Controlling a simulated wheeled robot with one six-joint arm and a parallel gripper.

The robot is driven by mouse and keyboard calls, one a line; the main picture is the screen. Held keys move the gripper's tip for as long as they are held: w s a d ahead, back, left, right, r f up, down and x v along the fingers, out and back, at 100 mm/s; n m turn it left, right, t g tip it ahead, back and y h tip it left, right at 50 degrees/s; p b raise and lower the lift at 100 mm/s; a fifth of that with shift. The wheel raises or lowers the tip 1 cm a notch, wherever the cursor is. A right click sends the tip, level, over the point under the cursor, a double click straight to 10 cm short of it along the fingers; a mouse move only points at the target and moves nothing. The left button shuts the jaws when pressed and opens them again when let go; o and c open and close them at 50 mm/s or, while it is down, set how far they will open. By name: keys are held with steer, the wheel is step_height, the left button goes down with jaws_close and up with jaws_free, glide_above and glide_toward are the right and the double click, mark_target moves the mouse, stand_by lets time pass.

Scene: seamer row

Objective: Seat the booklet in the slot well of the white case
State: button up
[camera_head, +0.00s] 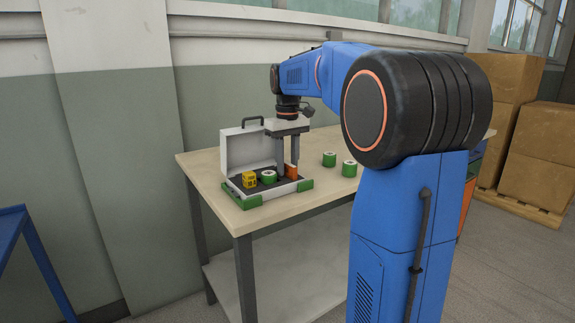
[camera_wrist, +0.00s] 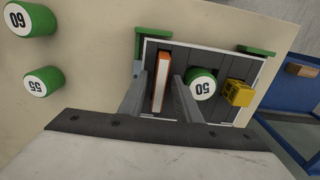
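The white case (camera_head: 292,189) lies open on the bench with its lid up and a dark grey insert inside. The orange booklet (camera_head: 295,152) with white page edges stands on edge at the case's right end; it also shows in the wrist view (camera_wrist: 161,80). How deep its lower edge sits in the slot well is hidden. My gripper (camera_wrist: 160,78) points down over the case. Its two fingers stand on either side of the booklet, with narrow gaps visible, so it looks open.
A green cylinder marked 50 (camera_wrist: 201,84) and a yellow block (camera_wrist: 238,92) sit in the case, right of my fingers in the wrist view. Green cylinders marked 60 (camera_wrist: 29,19) and 55 (camera_wrist: 42,81) stand on the bench (camera_head: 240,216). A blue frame (camera_head: 42,255) stands left.

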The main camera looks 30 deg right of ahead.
mark_target(287, 163)
steer(key=shift+r, duration=0.15)
step_height(287, 163, up, 12)
stand_by(0.5)
steer(key=s+a+f+t, duration=0.1)
steer(key=s+a+f, duration=0.4)
steer(key=s+f, duration=0.4)
steer(key=s+a+f+t, duration=0.2)
steer(key=s+a+f, duration=0.3)
steer(key=s+f, duration=0.4)
steer(key=s+a+f+t, duration=0.1)
steer(key=s+a+f, duration=0.4)
steer(key=s+f, duration=0.5)
steer(key=shift+s+a+t, duration=0.4)
steer(key=shift+s, duration=0.7)
